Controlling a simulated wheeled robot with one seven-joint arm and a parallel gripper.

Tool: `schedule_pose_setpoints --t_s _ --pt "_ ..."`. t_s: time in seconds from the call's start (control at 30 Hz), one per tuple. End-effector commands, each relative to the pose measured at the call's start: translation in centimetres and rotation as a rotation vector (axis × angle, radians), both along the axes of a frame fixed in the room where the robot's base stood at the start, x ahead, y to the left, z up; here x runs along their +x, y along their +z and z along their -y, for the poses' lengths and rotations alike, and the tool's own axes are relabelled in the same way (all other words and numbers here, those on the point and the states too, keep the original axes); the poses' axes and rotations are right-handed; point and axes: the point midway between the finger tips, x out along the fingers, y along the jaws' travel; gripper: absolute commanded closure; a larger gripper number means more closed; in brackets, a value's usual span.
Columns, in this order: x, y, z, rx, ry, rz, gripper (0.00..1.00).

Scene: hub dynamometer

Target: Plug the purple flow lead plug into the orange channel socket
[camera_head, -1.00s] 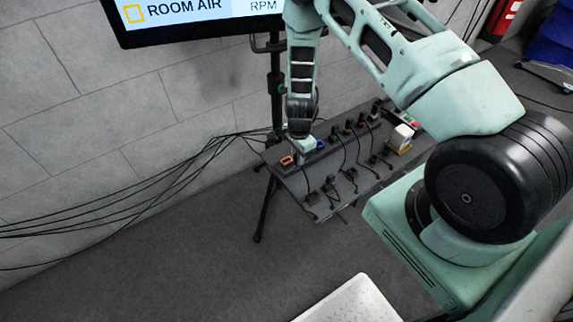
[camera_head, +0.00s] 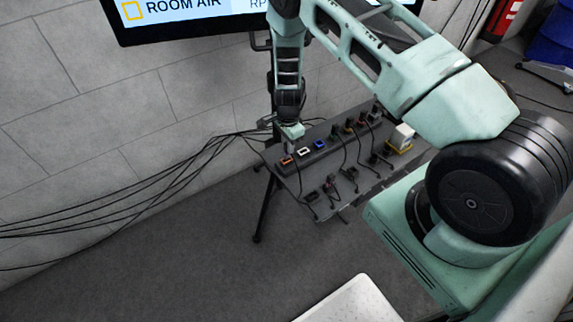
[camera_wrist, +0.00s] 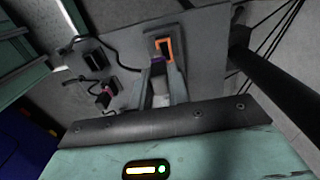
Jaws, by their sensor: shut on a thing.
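The orange channel socket (camera_head: 287,160) is at the left end of a row on the dark panel. In the wrist view the orange socket (camera_wrist: 166,45) shows as an orange frame around a dark opening, just beyond my fingertips. My gripper (camera_head: 290,148) points down at the socket. In the wrist view my gripper (camera_wrist: 160,76) is shut on the purple flow lead plug (camera_wrist: 158,60), of which only a small purple part shows between the fingers. The plug is at the near edge of the socket. I cannot tell whether it touches or enters it.
A white socket (camera_head: 303,151) and a blue socket (camera_head: 320,144) sit to the right of the orange one. Several dark plugs with cords occupy the panel (camera_head: 290,182). A black stand leg (camera_wrist: 275,85) is at the right in the wrist view. Cables run along the wall.

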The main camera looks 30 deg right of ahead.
Motion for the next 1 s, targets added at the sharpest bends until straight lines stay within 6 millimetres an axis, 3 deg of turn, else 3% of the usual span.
schedule_pose_setpoints --t_s 0.23,1.0 --pt "0.87 0.01 -0.07 -0.001 0.001 0.0 1.0" --pt "0.85 -0.87 -0.09 0.0 0.001 0.0 1.0"
